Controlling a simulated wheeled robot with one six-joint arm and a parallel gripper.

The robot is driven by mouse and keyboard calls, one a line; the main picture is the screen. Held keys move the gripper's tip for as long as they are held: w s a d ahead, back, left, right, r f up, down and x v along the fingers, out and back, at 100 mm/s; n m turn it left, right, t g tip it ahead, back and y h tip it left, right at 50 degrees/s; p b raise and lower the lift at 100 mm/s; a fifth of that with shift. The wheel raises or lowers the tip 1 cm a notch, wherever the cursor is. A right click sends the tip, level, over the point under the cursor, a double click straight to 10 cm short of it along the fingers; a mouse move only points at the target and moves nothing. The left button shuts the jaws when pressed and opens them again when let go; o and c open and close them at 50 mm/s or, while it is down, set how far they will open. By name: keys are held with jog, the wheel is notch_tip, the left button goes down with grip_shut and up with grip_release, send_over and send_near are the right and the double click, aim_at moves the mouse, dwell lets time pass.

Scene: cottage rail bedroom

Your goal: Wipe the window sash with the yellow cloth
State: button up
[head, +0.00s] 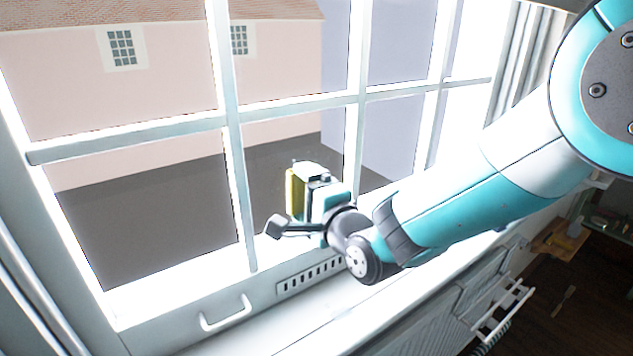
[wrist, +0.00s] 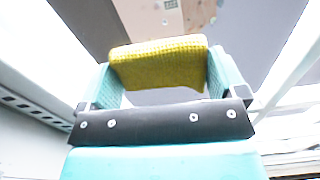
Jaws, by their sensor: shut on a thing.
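The yellow cloth (wrist: 160,62) is a folded, textured pad held between the two fingers of my gripper (wrist: 162,75) in the wrist view. In the head view my gripper (head: 309,190) is shut on the cloth (head: 295,193), which shows as a yellow strip on its left side. The window sash (head: 231,130) is a white frame with crossing bars and several panes. My gripper is in front of a lower pane, right of a vertical bar and above the bottom rail. I cannot tell whether the cloth touches the sash.
A white handle (head: 226,313) and a slotted vent (head: 310,276) sit on the bottom rail. The white sill (head: 290,335) below is clear. A pink house (head: 60,75) stands outside.

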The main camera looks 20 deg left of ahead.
aim_at(331, 166)
jog(key=shift+s+a+f, duration=0.1)
jog(key=shift+s+a, duration=1.05)
jog(key=shift+s, duration=0.2)
jog(key=shift+s+a, duration=0.3)
jog(key=shift+s, duration=0.05)
jog(key=shift+s+r, duration=0.1)
jog(key=shift+r, duration=1.2)
jog(key=shift+w+d, duration=0.65)
jog(key=shift+w, duration=0.2)
jog(key=shift+w+d, duration=0.65)
jog(key=shift+w, duration=0.15)
jog(key=w+d+b, duration=0.4)
jog(key=w, duration=0.1)
jog(key=shift+w+d, duration=0.35)
jog(key=shift+d, duration=0.05)
jog(key=shift+w+d+r+b, duration=0.1)
jog(key=shift+w+d+b, duration=0.1)
jog(key=shift+b, duration=0.1)
jog(key=shift+d, duration=0.1)
